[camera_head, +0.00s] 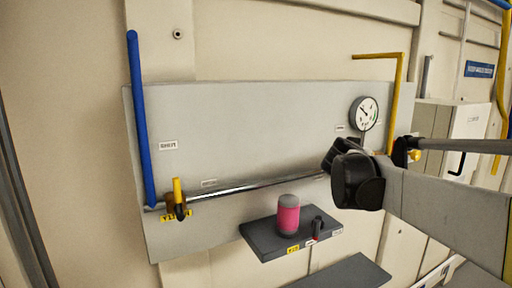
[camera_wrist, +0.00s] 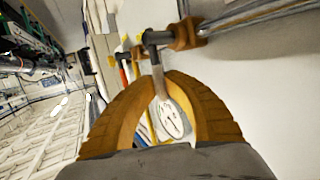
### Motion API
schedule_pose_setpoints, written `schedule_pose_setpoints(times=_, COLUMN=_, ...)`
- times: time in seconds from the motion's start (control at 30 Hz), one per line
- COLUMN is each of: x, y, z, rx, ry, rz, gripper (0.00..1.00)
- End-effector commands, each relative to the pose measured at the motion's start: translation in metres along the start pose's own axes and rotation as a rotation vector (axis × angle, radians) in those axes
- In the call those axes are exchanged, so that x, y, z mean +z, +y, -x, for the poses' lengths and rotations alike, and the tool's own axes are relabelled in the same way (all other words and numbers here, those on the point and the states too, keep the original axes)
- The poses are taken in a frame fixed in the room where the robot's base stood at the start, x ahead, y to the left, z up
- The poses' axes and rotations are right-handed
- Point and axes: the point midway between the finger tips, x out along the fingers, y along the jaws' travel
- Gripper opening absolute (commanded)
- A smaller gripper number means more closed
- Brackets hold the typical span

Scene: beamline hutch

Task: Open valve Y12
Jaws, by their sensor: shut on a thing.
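My gripper (camera_wrist: 165,80) has its two brown fingers closed around a slim grey lever (camera_wrist: 156,66). The lever joins a grey stem on a brass-brown valve body (camera_wrist: 186,33). In the head view my dark gripper (camera_head: 340,160) is at the right of the grey panel and hides the pipe end there. A valve with a yellow lever (camera_head: 178,192) sits on the pipe (camera_head: 250,187) at the left, over a yellow tag too small to read surely. I cannot read Y12 on the valve at my gripper.
A round gauge (camera_head: 364,112) is just above my gripper; a dial face (camera_wrist: 171,118) shows between the fingers. A pink and grey cylinder (camera_head: 288,215) stands on a dark shelf (camera_head: 262,239) below. A blue pipe (camera_head: 138,110) and a yellow pipe (camera_head: 397,105) flank the panel.

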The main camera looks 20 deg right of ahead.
Motion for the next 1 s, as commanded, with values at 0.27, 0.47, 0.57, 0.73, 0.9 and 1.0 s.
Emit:
schedule_pose_setpoints(times=0.27, x=0.001, y=0.0, z=0.0, rx=0.001, ry=0.0, rz=0.0, gripper=0.26)
schedule_pose_setpoints(times=0.47, x=0.0, y=0.0, z=0.0, rx=0.001, ry=0.001, rz=0.001, gripper=0.35)
schedule_pose_setpoints(times=0.57, x=0.0, y=0.0, z=0.0, rx=0.001, ry=0.001, rz=0.001, gripper=0.35)
schedule_pose_setpoints(times=0.73, x=0.0, y=0.0, z=0.012, rx=0.0, ry=0.0, rz=0.001, gripper=0.35)
schedule_pose_setpoints(times=0.9, x=0.001, y=-0.001, z=0.047, rx=-0.002, ry=0.0, rz=0.002, gripper=0.35)
schedule_pose_setpoints(times=1.0, x=0.001, y=-0.001, z=0.07, rx=-0.002, ry=0.0, rz=0.001, gripper=0.35)
